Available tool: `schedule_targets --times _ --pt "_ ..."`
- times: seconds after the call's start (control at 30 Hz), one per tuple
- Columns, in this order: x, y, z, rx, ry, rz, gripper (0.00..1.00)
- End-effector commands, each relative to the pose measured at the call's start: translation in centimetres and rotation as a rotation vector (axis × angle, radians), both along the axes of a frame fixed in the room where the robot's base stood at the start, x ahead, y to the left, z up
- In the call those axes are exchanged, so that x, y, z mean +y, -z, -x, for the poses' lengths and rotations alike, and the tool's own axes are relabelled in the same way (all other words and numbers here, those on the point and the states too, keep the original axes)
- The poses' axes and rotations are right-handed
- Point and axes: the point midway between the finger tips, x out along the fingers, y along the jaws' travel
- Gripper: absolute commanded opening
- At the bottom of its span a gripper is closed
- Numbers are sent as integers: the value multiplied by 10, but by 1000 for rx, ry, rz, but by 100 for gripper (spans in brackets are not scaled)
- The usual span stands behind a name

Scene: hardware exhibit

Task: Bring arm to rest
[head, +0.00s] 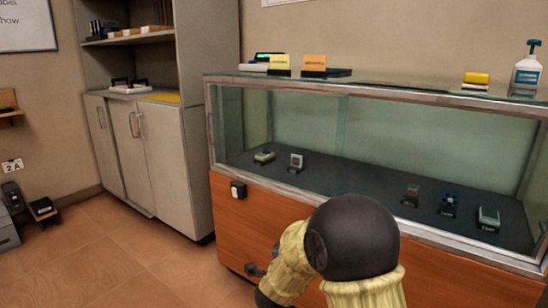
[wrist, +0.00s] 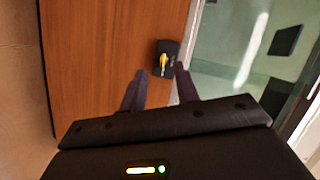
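My gripper (wrist: 160,70) shows in the wrist view with its two dark fingers spread apart and nothing between them. The fingers point toward the wooden front (wrist: 105,60) of the display case. A small black box with a yellow piece on it (wrist: 166,60) is fixed to that front, just beyond the fingertips. I cannot tell the exact gap to it. In the head view a small dark box (head: 238,190) is on the case's wooden front. My arm, with a black joint and cream sleeves, is bent low in front of the display case (head: 240,225). My gripper's fingers are not clearly seen there.
The glass-topped case holds several small items and carries cards, a yellow block (head: 476,78) and a pump bottle (head: 526,70) on top. A grey cupboard (head: 150,155) stands left of it.

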Motion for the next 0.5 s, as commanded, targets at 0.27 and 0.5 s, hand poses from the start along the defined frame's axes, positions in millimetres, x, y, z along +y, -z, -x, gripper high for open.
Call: schedule_targets --times 0.27,0.5 --pt "-14 -31 44 340 -372 258 31" --pt "-39 -42 119 638 -705 500 31"
